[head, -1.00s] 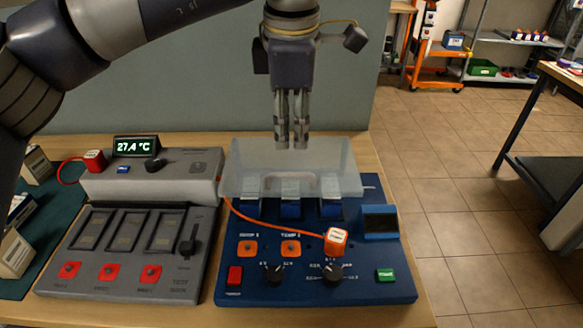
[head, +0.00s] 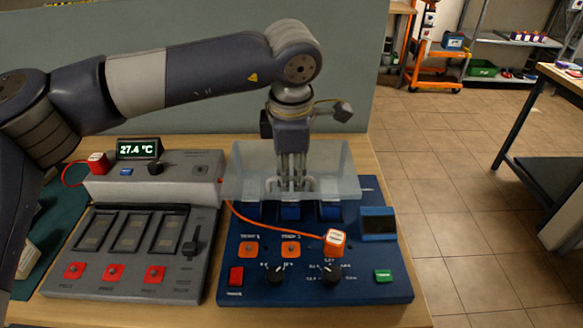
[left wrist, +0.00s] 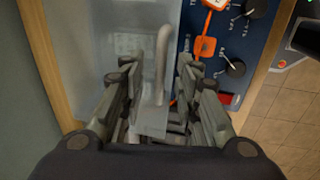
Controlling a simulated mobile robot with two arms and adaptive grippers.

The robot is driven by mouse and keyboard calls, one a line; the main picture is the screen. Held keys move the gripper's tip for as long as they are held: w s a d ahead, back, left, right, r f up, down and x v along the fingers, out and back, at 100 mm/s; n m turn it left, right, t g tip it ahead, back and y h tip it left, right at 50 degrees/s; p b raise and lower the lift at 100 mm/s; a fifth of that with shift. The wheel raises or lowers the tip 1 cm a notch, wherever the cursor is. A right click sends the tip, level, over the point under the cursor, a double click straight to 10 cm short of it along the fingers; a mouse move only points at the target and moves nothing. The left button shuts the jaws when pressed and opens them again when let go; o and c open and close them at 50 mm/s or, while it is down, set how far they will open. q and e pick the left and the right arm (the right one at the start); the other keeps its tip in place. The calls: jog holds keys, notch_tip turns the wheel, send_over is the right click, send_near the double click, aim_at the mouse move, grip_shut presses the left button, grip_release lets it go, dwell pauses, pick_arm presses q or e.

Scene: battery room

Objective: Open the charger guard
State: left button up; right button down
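The charger guard (head: 341,172) is a translucent pale cover over the back of the blue charger (head: 225,277). It looks closed, lying over the battery bays. Its bar handle (left wrist: 162,55) shows in the left wrist view. My left gripper (head: 291,184) points down at the guard from above. In the left wrist view its two fingers (left wrist: 160,80) are apart, one on each side of the handle, with a gap visible. The fingers partly hide the handle in the head view. My right gripper is not in view.
An orange cable runs across the charger to an orange-and-white plug (head: 334,242). A grey tester (head: 190,290) stands close on the left, with a temperature display (head: 138,149) behind it. A grey-green panel (head: 190,80) rises behind the bench. Open floor lies right.

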pick_arm(q)
grip_shut()
